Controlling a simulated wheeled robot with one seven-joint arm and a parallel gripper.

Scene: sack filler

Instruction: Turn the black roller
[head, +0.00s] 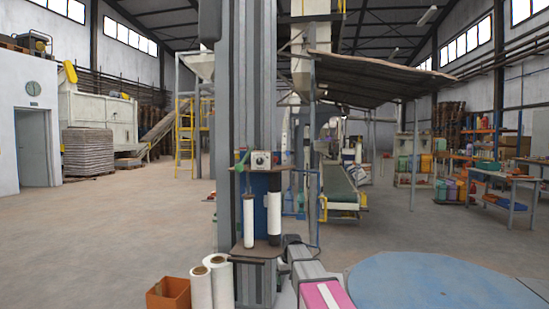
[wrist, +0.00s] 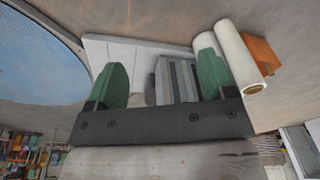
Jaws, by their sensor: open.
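Beyond the fingers is a grey ribbed column part (wrist: 178,78). I cannot make out the black roller in the wrist view.
White rolls (head: 210,282) and an orange box (head: 168,294) stand on the floor left of the column; they also show at the wrist view's right. A round blue turntable (head: 440,285) lies at the right. The floor at left is clear.

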